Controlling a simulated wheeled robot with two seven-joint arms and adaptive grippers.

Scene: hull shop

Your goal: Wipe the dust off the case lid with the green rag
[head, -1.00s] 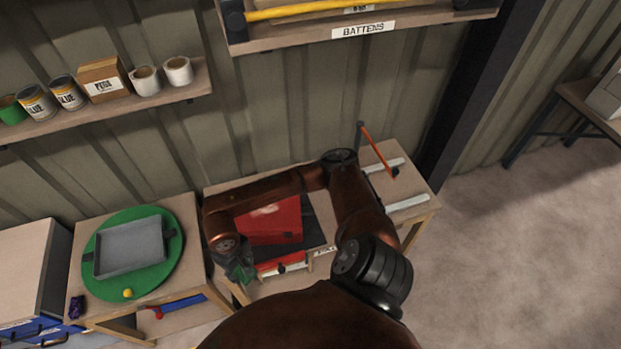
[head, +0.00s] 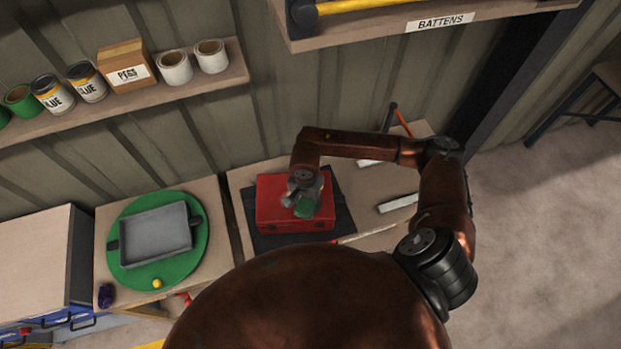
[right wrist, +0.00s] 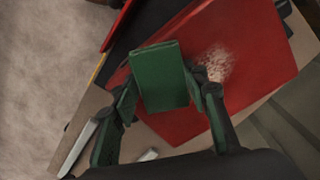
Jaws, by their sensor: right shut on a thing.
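The red case (head: 272,211) stands on a dark mat on the bench, its lid shut. In the right wrist view the red lid (right wrist: 258,62) carries a pale patch of dust (right wrist: 217,64), close beside the rag. The green rag (right wrist: 160,75), a folded pad, is held between the fingers of my right gripper (right wrist: 162,97). In the head view the gripper (head: 305,205) and the rag (head: 309,207) are over the right part of the case lid. I cannot tell whether the rag touches the lid. My left gripper is not in view.
The dark mat (head: 343,222) shows around the case. Pale strips (head: 397,203) and an orange-handled tool (head: 402,122) lie at the bench's right. To the left, a grey tray (head: 157,236) sits on a green disc (head: 196,262), with a yellow ball (head: 157,283) near its edge.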

